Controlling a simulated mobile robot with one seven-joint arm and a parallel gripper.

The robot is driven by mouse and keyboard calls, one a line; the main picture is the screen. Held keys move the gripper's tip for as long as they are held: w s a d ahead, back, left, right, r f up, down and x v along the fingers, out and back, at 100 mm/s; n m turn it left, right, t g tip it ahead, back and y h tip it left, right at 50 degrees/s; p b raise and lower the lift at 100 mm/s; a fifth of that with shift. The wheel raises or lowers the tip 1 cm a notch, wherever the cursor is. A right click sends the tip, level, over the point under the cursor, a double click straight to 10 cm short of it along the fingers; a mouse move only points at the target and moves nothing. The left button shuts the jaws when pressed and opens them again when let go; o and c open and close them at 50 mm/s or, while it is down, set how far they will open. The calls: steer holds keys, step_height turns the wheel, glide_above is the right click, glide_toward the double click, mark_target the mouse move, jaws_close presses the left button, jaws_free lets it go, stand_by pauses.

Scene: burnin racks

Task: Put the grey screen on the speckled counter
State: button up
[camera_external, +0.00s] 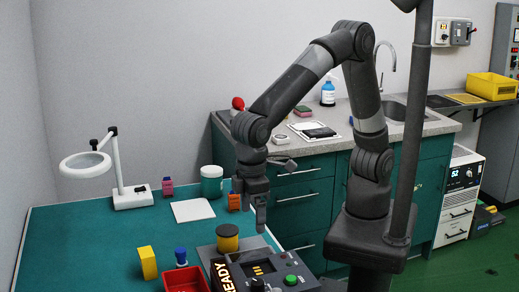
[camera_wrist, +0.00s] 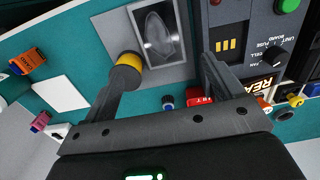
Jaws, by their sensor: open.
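A grey framed panel with a glossy, reflective face (camera_wrist: 160,34) lies below my gripper in the wrist view; it looks like the grey screen, though I cannot be sure. It rests on a lighter grey plate (camera_wrist: 112,32) beside a dark device. In the external view I cannot make it out. My gripper (camera_external: 259,222) points down above the teal table, open and empty. In the wrist view its fingers (camera_wrist: 165,68) stand apart, towards the panel's near end. The speckled counter (camera_external: 420,127) is behind the table, to the right.
A yellow-and-black cylinder (camera_external: 227,237) stands close to my fingers. The dark READY device (camera_external: 265,272), a red bin (camera_external: 186,280) and a yellow block (camera_external: 148,262) are nearby. On the counter are a white board with a dark pad (camera_external: 314,131), a blue bottle (camera_external: 328,93) and a sink.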

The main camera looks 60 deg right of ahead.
steer(key=w+d+r+m+t+y, duration=0.1)
steer(key=w+d+r, duration=0.2)
steer(key=w+d, duration=0.15)
steer(key=w+d+r+m, duration=0.1)
steer(key=w+d+r, duration=0.15)
steer(key=d, duration=0.35)
steer(key=w+d+r+m+t, duration=0.1)
steer(key=d+r+m, duration=0.1)
steer(key=d, duration=1.1)
steer(key=w+d+r+m+t, duration=0.1)
steer(key=w+d+r+m, duration=0.1)
steer(key=d, duration=1)
steer(key=shift+d+r+t, duration=0.35)
steer(key=shift+r+t, duration=0.05)
steer(key=shift+r, duration=0.25)
steer(key=s+d+m, duration=0.1)
steer(key=d, duration=0.2)
steer(key=s+d+m+t, duration=0.1)
steer(key=s+d, duration=0.1)
steer(key=d, duration=0.2)
steer(key=s+d+t, duration=0.1)
steer(key=s+d, duration=0.1)
steer(key=d, duration=0.1)
steer(key=shift+s+d+f+m+h, duration=0.2)
steer(key=shift+d+f+m+h, duration=0.2)
steer(key=shift+o, duration=0.2)
steer(key=shift+s+d, duration=0.25)
